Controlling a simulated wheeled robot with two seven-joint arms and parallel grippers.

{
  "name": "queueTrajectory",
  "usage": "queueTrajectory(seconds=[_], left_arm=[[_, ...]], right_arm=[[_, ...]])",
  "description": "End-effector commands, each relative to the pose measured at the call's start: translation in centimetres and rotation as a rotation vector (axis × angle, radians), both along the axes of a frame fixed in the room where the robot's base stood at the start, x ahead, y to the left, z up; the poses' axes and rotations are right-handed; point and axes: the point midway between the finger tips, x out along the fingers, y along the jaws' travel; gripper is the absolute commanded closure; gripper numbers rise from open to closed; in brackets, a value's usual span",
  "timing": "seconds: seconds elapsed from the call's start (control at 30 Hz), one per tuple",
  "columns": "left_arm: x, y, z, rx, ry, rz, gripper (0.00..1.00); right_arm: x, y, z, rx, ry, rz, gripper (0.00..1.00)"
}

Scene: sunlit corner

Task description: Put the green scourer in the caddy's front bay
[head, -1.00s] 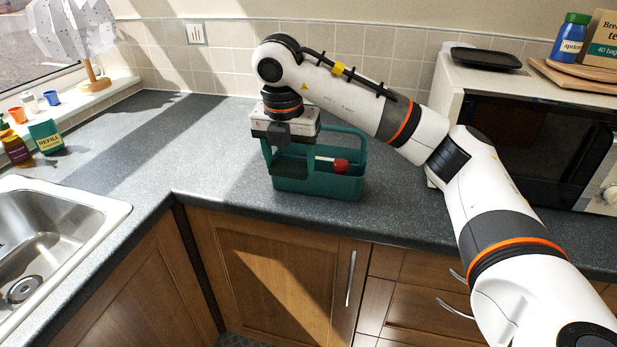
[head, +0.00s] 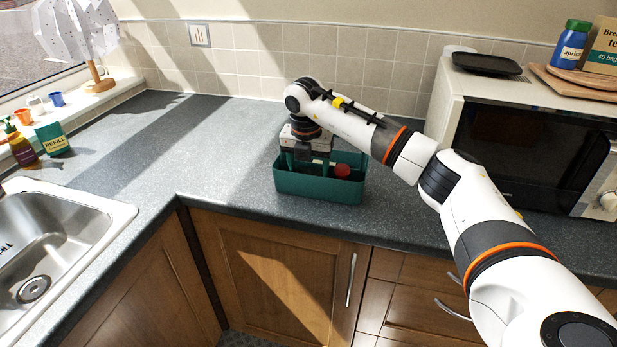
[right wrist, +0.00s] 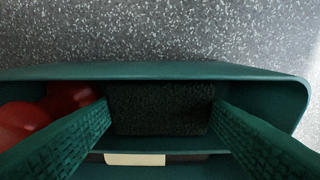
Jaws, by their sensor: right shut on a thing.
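The green caddy (head: 318,189) stands on the counter near its front edge, and its rim also shows in the right wrist view (right wrist: 160,71). My right gripper (head: 304,158) reaches down into it, with its fingertips hidden by the front wall in the head view. In the right wrist view my right gripper (right wrist: 160,118) is shut on the dark green scourer (right wrist: 160,103), one finger at each side. The scourer is down inside the bay along the caddy's front wall, below the rim. Whether it touches the floor is hidden. My left gripper is not in view.
A red object (head: 342,170) sits in the caddy beside the gripper; it shows in the wrist view (right wrist: 22,120). A cream and black item (right wrist: 135,159) lies behind the scourer. The microwave (head: 530,140) stands right, the sink (head: 60,235) left. Counter left of the caddy is clear.

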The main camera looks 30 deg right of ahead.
Motion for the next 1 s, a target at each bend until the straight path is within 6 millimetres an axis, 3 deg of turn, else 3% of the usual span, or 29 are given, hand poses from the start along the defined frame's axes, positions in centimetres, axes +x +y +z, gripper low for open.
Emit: queueTrajectory(seconds=[0.3,0.67,0.7,1.0], left_arm=[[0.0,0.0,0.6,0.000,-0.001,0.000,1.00],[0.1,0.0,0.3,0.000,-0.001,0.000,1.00],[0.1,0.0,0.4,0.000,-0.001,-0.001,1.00],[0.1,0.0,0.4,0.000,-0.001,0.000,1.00]], right_arm=[[-0.1,0.0,-3.6,0.000,0.004,0.000,0.51],[0.0,0.0,-4.1,0.000,0.001,0.000,0.51],[0.0,0.0,-3.9,0.001,0.001,0.000,0.26],[0.0,0.0,-3.8,0.001,0.001,0.000,0.24]])
